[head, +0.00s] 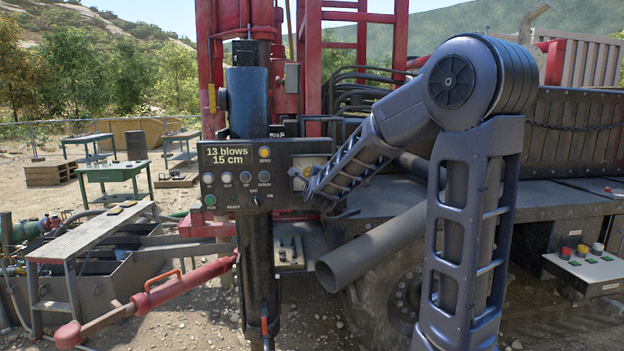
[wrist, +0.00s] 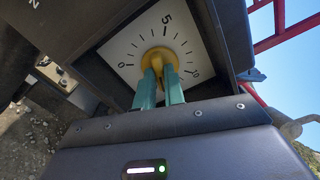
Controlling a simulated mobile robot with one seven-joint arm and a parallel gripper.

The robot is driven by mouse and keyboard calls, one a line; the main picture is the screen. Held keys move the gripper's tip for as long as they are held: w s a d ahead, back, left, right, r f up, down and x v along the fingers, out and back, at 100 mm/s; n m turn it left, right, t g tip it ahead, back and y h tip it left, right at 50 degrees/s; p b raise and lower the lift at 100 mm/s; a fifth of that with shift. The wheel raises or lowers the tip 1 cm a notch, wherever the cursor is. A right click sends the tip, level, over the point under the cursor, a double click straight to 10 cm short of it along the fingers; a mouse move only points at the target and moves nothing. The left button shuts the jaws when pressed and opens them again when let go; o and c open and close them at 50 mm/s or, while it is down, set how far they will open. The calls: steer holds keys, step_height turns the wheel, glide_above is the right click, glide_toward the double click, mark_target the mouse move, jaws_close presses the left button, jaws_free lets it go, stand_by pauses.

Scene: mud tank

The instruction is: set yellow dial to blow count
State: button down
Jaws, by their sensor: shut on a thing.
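The yellow dial (wrist: 160,56) is in the middle of a white scale plate (wrist: 130,50) in the wrist view. The plate is marked 0 at left, 5 at top and 10 at right. My gripper (wrist: 158,74), with two green fingers, is shut on the dial's knob. The fingers cover its lower part, and I cannot tell which mark it points to. In the head view, the display (head: 226,156) reads "13 blows 15 cm". The dial's plate (head: 307,164) is at the right end of the same dark panel, partly hidden by my arm.
The panel (head: 222,185) carries several buttons and a small switch left of the dial. A grey pipe (head: 375,248) juts out below my arm. A dark frame surrounds the dial closely.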

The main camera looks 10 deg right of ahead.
steer(key=shift+f, duration=0.1)
steer(key=c, duration=1.5)
jaws_free()
steer(key=shift+s, duration=5.4)
steer(key=s+d+f+n+g, duration=0.3)
steer(key=s+d+n+g, duration=0.1)
steer(key=s+n, duration=0.3)
steer(key=s+d+f+n+g, duration=0.3)
steer(key=s+d+n+g, duration=0.2)
steer(key=s, duration=0.5)
steer(key=s+d+f+n+g, duration=0.3)
steer(key=s+d+n, duration=0.3)
steer(key=s+n, duration=0.3)
steer(key=shift+s+d+f+n+g, duration=0.25)
steer(key=shift+s+n+g, duration=0.15)
steer(key=shift+g, duration=0.3)
